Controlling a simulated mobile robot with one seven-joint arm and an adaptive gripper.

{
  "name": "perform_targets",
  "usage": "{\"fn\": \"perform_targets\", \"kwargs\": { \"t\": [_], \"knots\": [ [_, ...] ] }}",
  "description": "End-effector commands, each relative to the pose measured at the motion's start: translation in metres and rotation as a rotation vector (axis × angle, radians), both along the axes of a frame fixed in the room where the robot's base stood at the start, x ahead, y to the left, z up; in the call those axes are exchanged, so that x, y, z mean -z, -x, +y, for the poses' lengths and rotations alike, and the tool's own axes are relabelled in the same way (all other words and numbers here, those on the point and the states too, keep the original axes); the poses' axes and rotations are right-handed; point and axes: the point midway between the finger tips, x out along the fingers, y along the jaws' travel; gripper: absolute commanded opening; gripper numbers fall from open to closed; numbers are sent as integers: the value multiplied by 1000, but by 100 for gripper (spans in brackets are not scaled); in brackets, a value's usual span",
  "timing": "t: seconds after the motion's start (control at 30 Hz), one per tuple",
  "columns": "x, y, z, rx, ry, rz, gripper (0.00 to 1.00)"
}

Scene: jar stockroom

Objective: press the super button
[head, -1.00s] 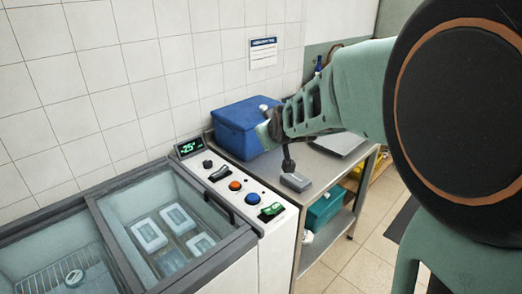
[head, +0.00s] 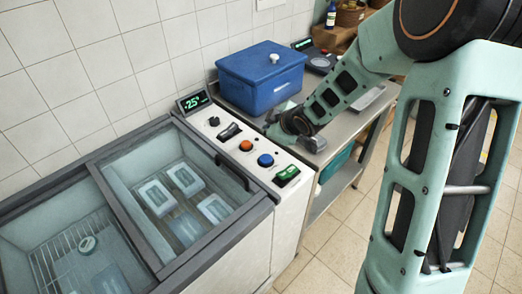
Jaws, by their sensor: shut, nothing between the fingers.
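The freezer's control panel (head: 245,150) is a white strip along its right end. It carries an orange round button (head: 246,145), a blue round button (head: 265,160), a black rocker switch (head: 229,131), a dark knob (head: 214,121) and a green-lit switch (head: 287,174). Labels are too small to read, so I cannot tell which is the super button. My gripper (head: 273,121) is shut and empty, beyond the panel's right side near the steel table. It is small and dark here, and its fingertips are partly hard to make out. It appears apart from the buttons.
The chest freezer (head: 180,122) has glass lids over white containers, with a dark handle at its right edge. A green display (head: 194,101) reads about -25 degrees. A blue box (head: 262,75) and a grey block (head: 314,144) are on the steel table (head: 340,128). Tiled floor lies in front.

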Motion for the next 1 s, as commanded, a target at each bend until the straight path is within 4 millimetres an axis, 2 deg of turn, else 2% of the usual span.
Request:
{"fn": "perform_targets", "kwargs": {
  "t": [0.57, 0.77, 1.0],
  "knots": [
    [6, 1, 0, -10, -1, 1, 0],
    [23, 1, 0, -10, -1, 1, 0],
    [53, 1, 0, -9, -1, 2, 0]
  ]
}}
